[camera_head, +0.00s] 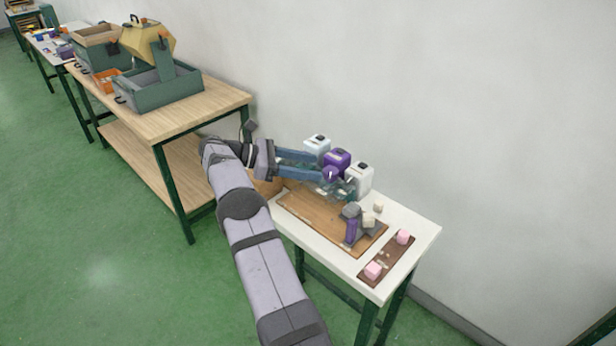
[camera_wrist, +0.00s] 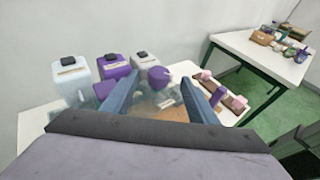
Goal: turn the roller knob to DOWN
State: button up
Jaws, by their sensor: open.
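A round purple knob (camera_head: 329,174) stands out in front of the purple container; I take it for the roller knob. In the wrist view the knob (camera_wrist: 159,75) lies between and beyond my two blue fingertips. My gripper (camera_head: 319,168) is open, reaching in from the left, with its tips close to the knob; it also shows in the wrist view (camera_wrist: 159,78). I cannot tell whether a finger touches the knob. No DOWN mark is readable. A grey and purple piece (camera_head: 351,226) stands on the wooden board (camera_head: 310,212); its details are too small to tell.
A pale blue container (camera_head: 317,146), a purple one (camera_head: 338,158) and a white one (camera_head: 359,177) stand in a row by the wall. A brown strip (camera_head: 388,258) with pink blocks (camera_head: 373,270) lies at the white table's right end. A wooden bench (camera_head: 215,108) stands behind left.

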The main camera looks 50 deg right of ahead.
aim_at(330, 171)
jog(key=shift+w+r+y+p, duration=0.15)
jog(key=shift+r+y+p, duration=0.1)
jog(key=shift+y+p, duration=0.25)
jog(key=p+x, duration=0.2)
jog(key=x, duration=0.5)
jog(key=shift+s+d, duration=0.15)
jog(key=shift+s, duration=0.05)
jog(key=shift+w+n+t+h, duration=0.15)
jog(key=shift+n+t+h, duration=0.25)
jog(key=shift+n+t, duration=0.1)
jog(key=shift+f+n+t+h+p, duration=0.15)
jog(key=shift+n+t+h+p, duration=0.65)
jog(key=shift+n+t, duration=1.7)
jog(key=shift+t+h, duration=0.3)
jog(key=b+v, duration=0.2)
jog(key=v, duration=0.5)
jog(key=shift+f, duration=0.1)
jog(key=shift+s+a+f+m+y+b, duration=0.15)
jog(key=shift+a+f, duration=0.05)
jog(key=shift+a, duration=0.3)
jog(key=shift+s+a+f+m+y+b, duration=0.15)
jog(key=shift+a+m+y, duration=0.05)
jog(key=shift+a, duration=0.25)
jog(key=shift+s+a+f+m+y+b, duration=0.15)
jog(key=shift+a+f, duration=0.05)
jog(key=shift+a, duration=0.3)
